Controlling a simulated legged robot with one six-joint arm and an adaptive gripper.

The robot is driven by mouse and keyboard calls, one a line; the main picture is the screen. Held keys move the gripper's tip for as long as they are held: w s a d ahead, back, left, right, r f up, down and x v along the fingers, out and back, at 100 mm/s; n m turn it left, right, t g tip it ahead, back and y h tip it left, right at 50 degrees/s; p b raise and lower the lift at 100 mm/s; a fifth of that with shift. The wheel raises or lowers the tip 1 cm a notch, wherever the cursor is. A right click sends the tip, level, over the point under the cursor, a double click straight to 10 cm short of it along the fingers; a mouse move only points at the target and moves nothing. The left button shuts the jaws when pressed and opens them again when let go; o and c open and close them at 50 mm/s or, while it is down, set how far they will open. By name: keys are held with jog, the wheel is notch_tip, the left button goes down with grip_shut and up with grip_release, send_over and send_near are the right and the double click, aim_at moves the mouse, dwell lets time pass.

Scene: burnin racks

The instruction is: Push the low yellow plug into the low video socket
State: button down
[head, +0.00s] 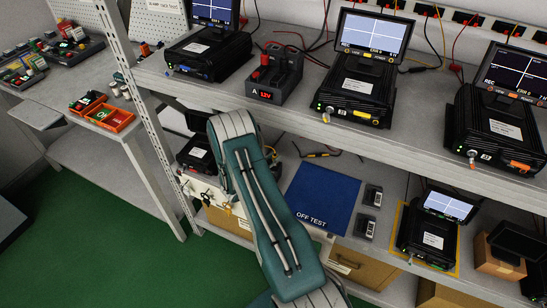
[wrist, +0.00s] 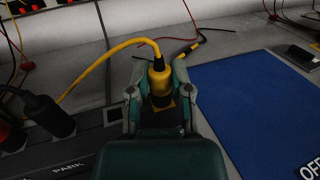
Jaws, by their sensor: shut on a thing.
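In the wrist view, my gripper (wrist: 160,92) is shut around the yellow plug (wrist: 159,78), one finger on each side. The plug stands upright, its yellow cable (wrist: 115,48) arching off to the left. A small yellow patch (wrist: 163,102) shows just below the plug; I cannot tell whether the plug is seated there. In the head view my arm hides the gripper and plug. A low recorder (head: 430,232) with a lit screen stands on the lower shelf inside a yellow outline. I cannot make out the low video socket in either view.
A dark strip marked PARK (wrist: 72,168) holds a black plug (wrist: 46,115) left of my gripper. A blue OFF TEST mat (head: 318,198) lies to the right. The upper shelf (head: 310,118) overhangs, carrying several recorders.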

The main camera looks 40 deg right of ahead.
jog(key=shift+c, duration=2.3)
grip_release()
jog(key=o, duration=0.4)
jog(key=shift+r, duration=2.8)
jog(key=shift+f, duration=0.1)
